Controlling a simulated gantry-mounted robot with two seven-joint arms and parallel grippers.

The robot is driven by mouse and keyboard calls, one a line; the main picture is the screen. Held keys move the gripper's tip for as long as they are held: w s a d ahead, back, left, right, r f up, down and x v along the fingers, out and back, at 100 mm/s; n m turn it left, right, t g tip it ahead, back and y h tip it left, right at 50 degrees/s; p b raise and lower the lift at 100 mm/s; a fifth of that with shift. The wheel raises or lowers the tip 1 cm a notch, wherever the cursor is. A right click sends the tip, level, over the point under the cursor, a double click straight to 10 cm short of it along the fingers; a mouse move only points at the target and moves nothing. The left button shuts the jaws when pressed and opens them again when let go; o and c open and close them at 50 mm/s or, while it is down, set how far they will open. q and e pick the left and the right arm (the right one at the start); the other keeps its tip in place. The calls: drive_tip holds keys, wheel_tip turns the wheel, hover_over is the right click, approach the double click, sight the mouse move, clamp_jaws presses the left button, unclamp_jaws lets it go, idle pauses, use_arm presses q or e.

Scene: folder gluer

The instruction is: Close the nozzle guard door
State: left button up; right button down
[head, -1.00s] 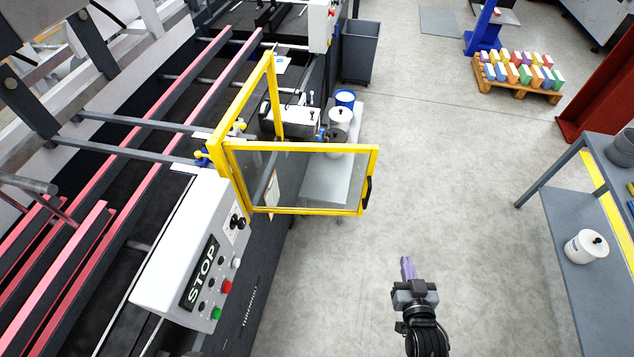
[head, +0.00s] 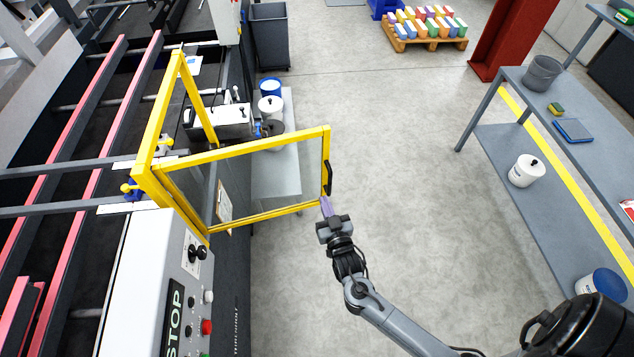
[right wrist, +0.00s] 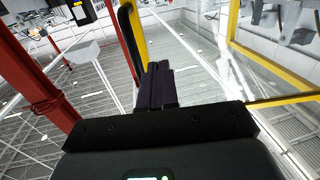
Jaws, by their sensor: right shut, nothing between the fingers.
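The nozzle guard door (head: 245,143) is a yellow frame with a clear panel. It stands swung open, out from the yellow guard frame (head: 157,118) on the machine. Its black handle (head: 328,177) is on the free edge at the right. My right gripper (head: 325,207) is shut and empty, with its purple fingers close to the lower free corner of the door, just below the handle. In the right wrist view the shut fingers (right wrist: 157,86) point toward the yellow door edge and the black handle (right wrist: 130,40); I cannot tell whether they touch. My left gripper is not in view.
The control panel (head: 150,270) with the STOP sign is at the lower left. A small grey table (head: 275,180) with pots stands behind the door. A grey bin (head: 270,37) is further back. A grey workbench (head: 510,150) is at the right. The floor between is clear.

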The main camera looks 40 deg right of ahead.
sight(315, 176)
drive_tip(key=p+x, duration=0.1)
drive_tip(key=x, duration=0.4)
drive_tip(key=shift+w+d+r, duration=0.15)
drive_tip(key=shift+w, duration=0.2)
drive_tip(key=shift+x, duration=1)
